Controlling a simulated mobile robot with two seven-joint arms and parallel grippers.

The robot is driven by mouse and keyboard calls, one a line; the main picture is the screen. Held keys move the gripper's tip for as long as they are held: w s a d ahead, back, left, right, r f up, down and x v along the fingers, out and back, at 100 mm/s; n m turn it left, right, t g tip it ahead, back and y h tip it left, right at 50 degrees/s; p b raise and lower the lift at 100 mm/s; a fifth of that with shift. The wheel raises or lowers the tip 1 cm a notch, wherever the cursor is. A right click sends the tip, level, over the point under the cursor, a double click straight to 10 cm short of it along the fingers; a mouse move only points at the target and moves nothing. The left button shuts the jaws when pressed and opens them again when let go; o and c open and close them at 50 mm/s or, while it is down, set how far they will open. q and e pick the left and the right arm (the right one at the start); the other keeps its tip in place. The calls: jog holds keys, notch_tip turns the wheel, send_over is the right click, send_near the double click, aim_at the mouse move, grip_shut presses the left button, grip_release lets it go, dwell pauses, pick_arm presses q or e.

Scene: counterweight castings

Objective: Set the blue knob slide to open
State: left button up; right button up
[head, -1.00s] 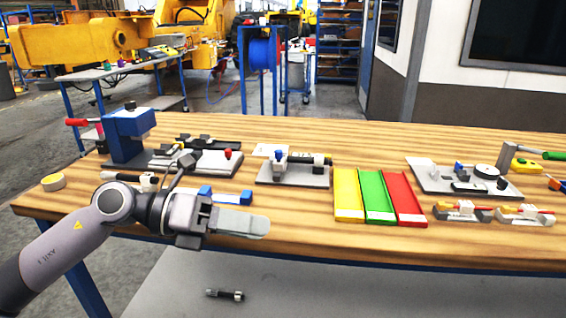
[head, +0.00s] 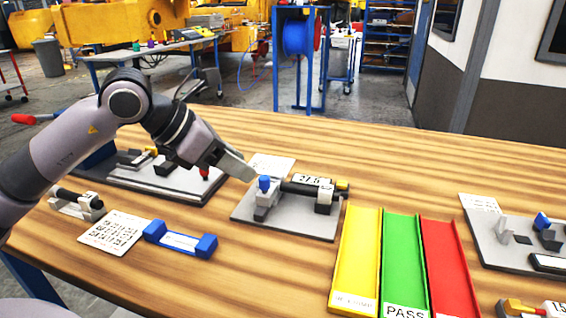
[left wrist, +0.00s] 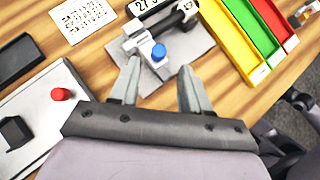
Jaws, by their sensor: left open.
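The blue knob (head: 264,183) stands at the left end of a small fixture on a grey base plate (head: 285,226), beside a dark cylindrical bar (head: 300,189). The blue knob also shows in the left wrist view (left wrist: 158,52), just beyond and between my left fingertips. My left gripper (head: 246,172) is open and empty, close to the left of the knob in the head view. In the left wrist view its two fingers (left wrist: 158,78) are spread apart with the grey plate beyond them. I cannot tell whether a finger touches the fixture. My right gripper is not in view.
Yellow (head: 357,262), green (head: 405,262) and red (head: 446,262) trays lie right of the fixture. A plate with a red knob (head: 205,174) is under my left arm. A blue-ended block (head: 180,240) lies at front left. Another fixture (head: 520,240) stands at right.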

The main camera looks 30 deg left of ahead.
aim_at(264, 178)
pick_arm(q)
jog(key=shift+p+x, duration=0.6)
jog(key=shift+x, duration=3.05)
jog(key=shift+w, duration=0.1)
jog(key=shift+c, duration=0.4)
jog(key=shift+r, duration=0.1)
grip_shut()
